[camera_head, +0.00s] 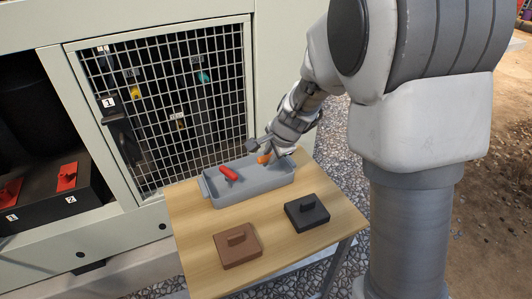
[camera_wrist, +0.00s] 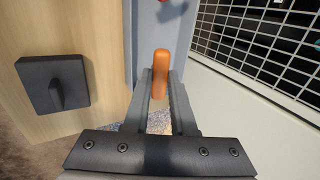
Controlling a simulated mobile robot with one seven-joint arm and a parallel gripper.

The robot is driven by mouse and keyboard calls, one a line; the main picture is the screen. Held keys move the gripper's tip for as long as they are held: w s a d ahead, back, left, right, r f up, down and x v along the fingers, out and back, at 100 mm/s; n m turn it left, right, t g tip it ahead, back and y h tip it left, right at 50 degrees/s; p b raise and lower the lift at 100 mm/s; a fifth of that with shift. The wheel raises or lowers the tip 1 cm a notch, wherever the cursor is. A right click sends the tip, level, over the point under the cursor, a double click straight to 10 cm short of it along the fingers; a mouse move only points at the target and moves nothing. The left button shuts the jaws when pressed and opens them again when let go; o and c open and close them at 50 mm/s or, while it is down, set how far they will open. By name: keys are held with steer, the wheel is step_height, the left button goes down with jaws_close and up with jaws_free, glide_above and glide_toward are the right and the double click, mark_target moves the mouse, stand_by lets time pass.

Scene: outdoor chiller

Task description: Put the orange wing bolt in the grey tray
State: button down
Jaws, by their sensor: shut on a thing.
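The orange wing bolt (camera_wrist: 161,66) is between the fingers of my gripper (camera_wrist: 161,78) in the wrist view, and the gripper is shut on it. In the head view the orange bolt (camera_head: 263,159) shows at the tip of my gripper (camera_head: 262,150), over the back right part of the grey tray. The grey tray (camera_head: 255,189) stands at the back of the wooden table. I cannot tell whether the bolt touches the tray. A red bolt (camera_head: 228,173) lies at the left part of the tray.
On the wooden table (camera_head: 189,215) stand a brown block with a handle (camera_head: 238,246) and a black one (camera_head: 307,213). A metal grid (camera_head: 165,100) in the pale cabinet rises close behind the tray. The table's front left area is clear.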

steer(key=shift+w+d+b+x, duration=0.15)
steer(key=shift+d+b+x, duration=0.15)
steer(key=shift+x, duration=0.95)
steer(key=shift+w+d+b+x, duration=0.15)
steer(key=shift+b+x, duration=0.25)
steer(key=shift+x, duration=0.85)
steer(key=shift+w+d+b+x, duration=0.1)
steer(key=shift+d+b+x, duration=0.2)
steer(key=shift+x, duration=1)
steer(key=shift+a, duration=0.1)
steer(key=shift+f, duration=0.1)
steer(key=c, duration=0.7)
jaws_free()
steer(key=shift+c, duration=0.2)
